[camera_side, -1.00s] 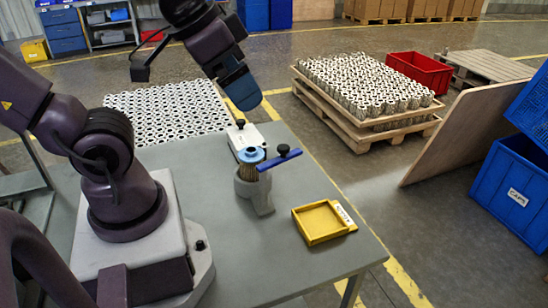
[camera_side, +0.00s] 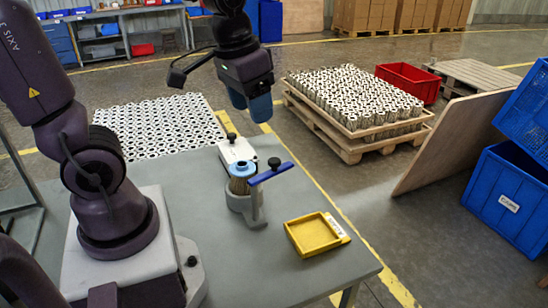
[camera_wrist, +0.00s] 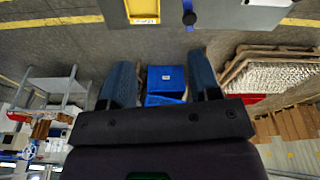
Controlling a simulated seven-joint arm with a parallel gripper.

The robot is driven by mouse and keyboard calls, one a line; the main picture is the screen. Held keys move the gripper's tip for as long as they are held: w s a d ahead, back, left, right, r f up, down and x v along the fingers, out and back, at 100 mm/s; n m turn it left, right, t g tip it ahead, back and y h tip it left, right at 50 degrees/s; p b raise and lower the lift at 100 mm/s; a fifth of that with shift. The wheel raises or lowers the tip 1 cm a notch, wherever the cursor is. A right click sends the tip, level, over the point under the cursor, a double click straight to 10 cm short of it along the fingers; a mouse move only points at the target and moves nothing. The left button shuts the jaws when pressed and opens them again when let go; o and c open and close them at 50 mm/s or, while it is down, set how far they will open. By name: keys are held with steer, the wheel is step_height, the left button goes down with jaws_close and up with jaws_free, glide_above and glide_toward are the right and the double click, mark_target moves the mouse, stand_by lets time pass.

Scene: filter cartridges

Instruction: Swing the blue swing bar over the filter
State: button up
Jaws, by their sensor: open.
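The blue swing bar (camera_side: 276,173) with a black knob (camera_side: 274,163) sits on a grey post beside the filter (camera_side: 242,171). The bar points right, away from the filter, and its left end is close to the filter's right side. The filter has a blue top ring and stands upright in a grey round holder (camera_side: 238,202). My gripper (camera_side: 249,106) is open and empty, in the air above and behind the filter in the side view. Its two blue fingers show apart in the wrist view (camera_wrist: 161,82). There, part of the bar (camera_wrist: 188,5) shows at the top edge.
A yellow tray (camera_side: 341,233) lies on the grey table (camera_side: 210,250), right of the holder. A white box (camera_side: 232,152) with a black knob stands behind the filter. Blue crates (camera_side: 510,200) and a pallet of cartridges (camera_side: 350,142) stand on the floor beyond the table.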

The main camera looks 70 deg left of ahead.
steer(key=n+g, duration=0.2)
glide_above(274, 160)
step_height(274, 160, down, 4)
step_height(274, 160, down, 13)
steer(key=shift+r, duration=0.2)
jaws_close()
